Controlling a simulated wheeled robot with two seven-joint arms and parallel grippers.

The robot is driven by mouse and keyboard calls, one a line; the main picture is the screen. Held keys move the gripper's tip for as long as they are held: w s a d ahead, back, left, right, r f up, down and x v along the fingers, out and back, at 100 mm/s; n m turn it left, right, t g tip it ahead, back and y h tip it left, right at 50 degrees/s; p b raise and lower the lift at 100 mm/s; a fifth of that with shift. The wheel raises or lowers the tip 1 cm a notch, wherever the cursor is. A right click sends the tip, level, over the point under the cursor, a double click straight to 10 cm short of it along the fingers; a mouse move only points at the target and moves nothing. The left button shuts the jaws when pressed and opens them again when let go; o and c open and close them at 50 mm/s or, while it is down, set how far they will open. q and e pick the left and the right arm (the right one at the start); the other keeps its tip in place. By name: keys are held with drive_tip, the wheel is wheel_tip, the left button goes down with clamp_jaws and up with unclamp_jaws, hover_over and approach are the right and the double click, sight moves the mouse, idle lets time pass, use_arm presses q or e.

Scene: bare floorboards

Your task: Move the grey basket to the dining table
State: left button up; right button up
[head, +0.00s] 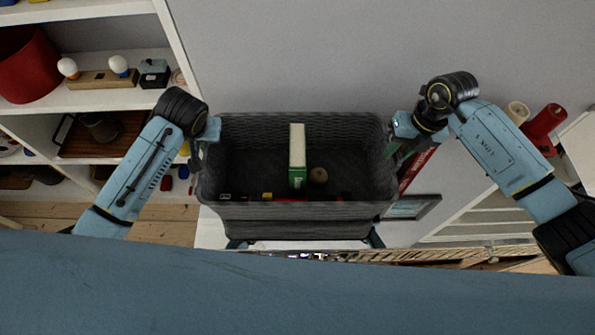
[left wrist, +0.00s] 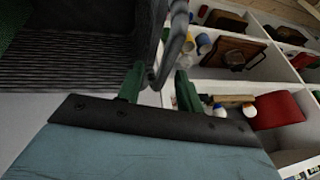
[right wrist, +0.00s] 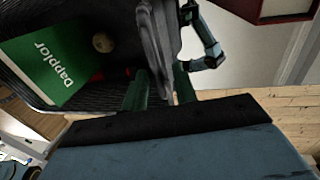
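The grey basket (head: 290,216) is a woven, open-topped bin in the middle of the head view. A white-and-green box (head: 297,157) stands inside it with a small brown ball (head: 318,175). The box reads "Dapplor" in the right wrist view (right wrist: 45,60). My left gripper (head: 203,138) is at the basket's left end; in the left wrist view its green fingers (left wrist: 160,78) have the rim between them. My right gripper (head: 396,140) is at the right end; its fingers (right wrist: 160,85) also straddle the rim. The dining table is not identifiable.
White shelves (head: 120,101) at the left hold a red pot (head: 28,65), a wooden tray (head: 100,135) and small items. A plain grey wall is behind the basket. Red and cream cylinders (head: 543,127) and a white rack (head: 480,205) are at the right. Wooden floor (head: 160,222) shows at the lower left.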

use_arm(q)
drive_tip(key=shift+w+f, duration=0.1)
drive_tip(key=shift+f, duration=0.15)
use_arm(e)
drive_tip(key=shift+a+f, duration=0.1)
drive_tip(key=shift+f, duration=0.2)
use_arm(q)
drive_tip(key=shift+c, duration=0.3)
use_arm(e)
drive_tip(key=shift+c, duration=0.2)
use_arm(q)
drive_tip(key=c, duration=0.7)
use_arm(e)
clamp_jaws()
use_arm(q)
drive_tip(key=shift+a, duration=0.1)
clamp_jaws()
use_arm(e)
drive_tip(key=shift+r, duration=0.1)
use_arm(q)
drive_tip(key=shift+w+r, duration=0.15)
use_arm(e)
drive_tip(key=shift+w+r, duration=0.1)
drive_tip(key=shift+w, duration=0.05)
